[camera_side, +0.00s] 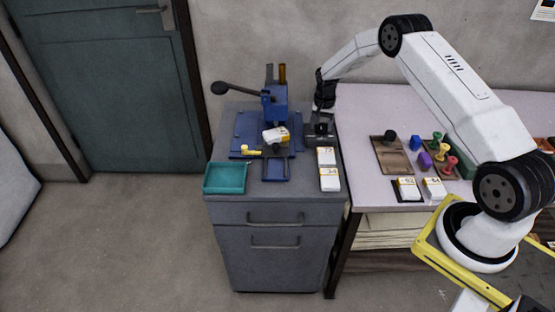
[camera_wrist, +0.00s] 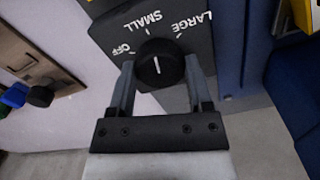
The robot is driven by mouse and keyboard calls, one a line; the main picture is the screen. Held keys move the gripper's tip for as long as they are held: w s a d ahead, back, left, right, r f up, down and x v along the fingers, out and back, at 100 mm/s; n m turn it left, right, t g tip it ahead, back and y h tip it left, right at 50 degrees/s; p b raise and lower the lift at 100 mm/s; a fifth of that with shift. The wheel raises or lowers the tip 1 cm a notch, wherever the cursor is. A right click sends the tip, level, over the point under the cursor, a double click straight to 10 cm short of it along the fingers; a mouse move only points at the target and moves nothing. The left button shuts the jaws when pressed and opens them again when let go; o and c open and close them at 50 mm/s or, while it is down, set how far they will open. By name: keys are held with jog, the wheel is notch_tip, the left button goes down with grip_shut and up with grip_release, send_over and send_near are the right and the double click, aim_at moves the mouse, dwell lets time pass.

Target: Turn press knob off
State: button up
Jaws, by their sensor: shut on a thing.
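The press knob (camera_wrist: 160,66) is round and black with a short white line that runs roughly up and down in the wrist view. It sits on a dark control panel (camera_wrist: 118,22) marked OFF, SMALL and LARGE. OFF is at its left, SMALL above it, LARGE at the upper right. I cannot tell which mark the line points to. My gripper (camera_wrist: 159,64) has one finger on each side of the knob and is shut on it. In the side view, my gripper (camera_side: 322,106) reaches down to the control box (camera_side: 319,127), and the knob is hidden.
The blue press (camera_side: 279,106) with its black lever (camera_side: 235,90) stands just left of the box. White cartons (camera_side: 328,168) lie in front of it. A teal tray (camera_side: 224,178) sits at the cabinet's left. A table (camera_side: 365,107) with stamps and small items adjoins on the right.

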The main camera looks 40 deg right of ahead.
aim_at(321, 126)
jog(key=n, duration=1.4)
dwell(0.4)
jog(key=o, duration=1.3)
jog(key=shift+r, duration=3.95)
